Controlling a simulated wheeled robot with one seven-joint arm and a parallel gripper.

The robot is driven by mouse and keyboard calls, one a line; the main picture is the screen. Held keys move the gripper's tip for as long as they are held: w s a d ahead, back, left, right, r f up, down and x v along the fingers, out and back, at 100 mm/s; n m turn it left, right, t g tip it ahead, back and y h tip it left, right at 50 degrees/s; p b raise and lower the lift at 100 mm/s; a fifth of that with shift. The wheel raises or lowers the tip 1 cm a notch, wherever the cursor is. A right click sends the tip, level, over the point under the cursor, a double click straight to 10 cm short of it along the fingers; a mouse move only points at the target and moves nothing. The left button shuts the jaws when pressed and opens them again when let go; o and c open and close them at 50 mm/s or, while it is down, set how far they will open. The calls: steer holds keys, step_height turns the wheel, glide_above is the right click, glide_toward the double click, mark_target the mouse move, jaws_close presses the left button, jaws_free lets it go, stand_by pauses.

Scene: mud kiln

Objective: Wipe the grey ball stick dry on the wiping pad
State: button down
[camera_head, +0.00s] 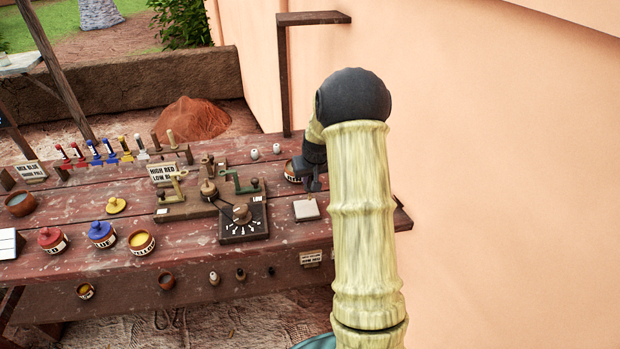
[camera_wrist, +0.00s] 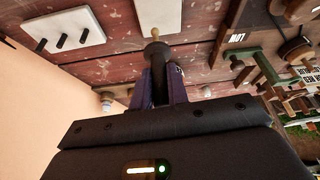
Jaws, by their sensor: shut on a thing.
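My gripper (camera_head: 313,184) is partly hidden behind my arm at the right end of the table. In the wrist view my gripper (camera_wrist: 159,85) is shut on a stick (camera_wrist: 156,48) with a dark grey body and a small tan tip. This is the ball stick, and its tip points at a pale square pad. That wiping pad (camera_head: 307,210) lies on the table just below my gripper, and it also shows at the top of the wrist view (camera_wrist: 165,14). I cannot tell whether the tip touches it.
A dial board (camera_head: 243,222) stands left of the pad, with levers behind it. Red, blue and yellow pots (camera_head: 141,242) line the front left. A pale panel with dark bars (camera_wrist: 63,36) lies beside the pad. The wall closes the right.

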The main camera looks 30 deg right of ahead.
steer(key=shift+r+p, duration=1.2)
steer(key=shift+r, duration=0.75)
steer(key=shift+a+f, duration=0.1)
